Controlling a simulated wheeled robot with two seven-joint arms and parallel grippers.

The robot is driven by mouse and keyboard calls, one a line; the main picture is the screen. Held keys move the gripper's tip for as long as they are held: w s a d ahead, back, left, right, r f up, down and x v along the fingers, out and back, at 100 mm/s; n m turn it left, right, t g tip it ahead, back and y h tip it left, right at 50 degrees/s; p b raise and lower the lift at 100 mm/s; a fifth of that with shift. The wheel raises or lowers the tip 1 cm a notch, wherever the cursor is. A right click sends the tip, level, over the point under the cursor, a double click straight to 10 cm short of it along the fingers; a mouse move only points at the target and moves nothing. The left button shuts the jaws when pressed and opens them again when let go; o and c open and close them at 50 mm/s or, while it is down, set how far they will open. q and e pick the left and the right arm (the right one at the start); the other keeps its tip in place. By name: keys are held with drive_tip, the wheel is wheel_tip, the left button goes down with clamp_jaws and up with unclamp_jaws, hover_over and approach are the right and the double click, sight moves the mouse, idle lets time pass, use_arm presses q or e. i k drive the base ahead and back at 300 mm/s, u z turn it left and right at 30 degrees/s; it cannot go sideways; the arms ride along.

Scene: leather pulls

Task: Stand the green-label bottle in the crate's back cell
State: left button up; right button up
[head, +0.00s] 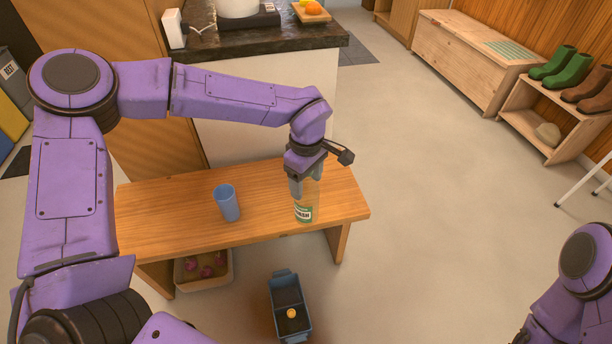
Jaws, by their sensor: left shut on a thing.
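The green-label bottle (304,212) is clear with a yellowish tint and looks upright, over the right part of the wooden bench (160,212). My left gripper (307,187) is shut on its upper part from above and hides its top. I cannot tell whether the bottle's base touches the bench. The blue crate (274,305) is on the floor in front of the bench. It has a divider across it, and a small orange-yellow round thing (291,313) shows in its nearer cell. The back cell looks empty. My right gripper is out of view; only part of that arm shows at lower right.
A bin (222,278) with dark red things sits under the bench. A dark counter (310,38) stands behind. A shoe rack (535,118) is far right. The floor right of the bench is clear.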

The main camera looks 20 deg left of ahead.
sight(287, 300)
drive_tip(key=z, duration=1.8)
drive_tip(key=k, duration=1.15)
drive_tip(key=u, duration=1.25)
drive_tip(key=i, duration=0.5)
drive_tip(key=u, duration=0.05)
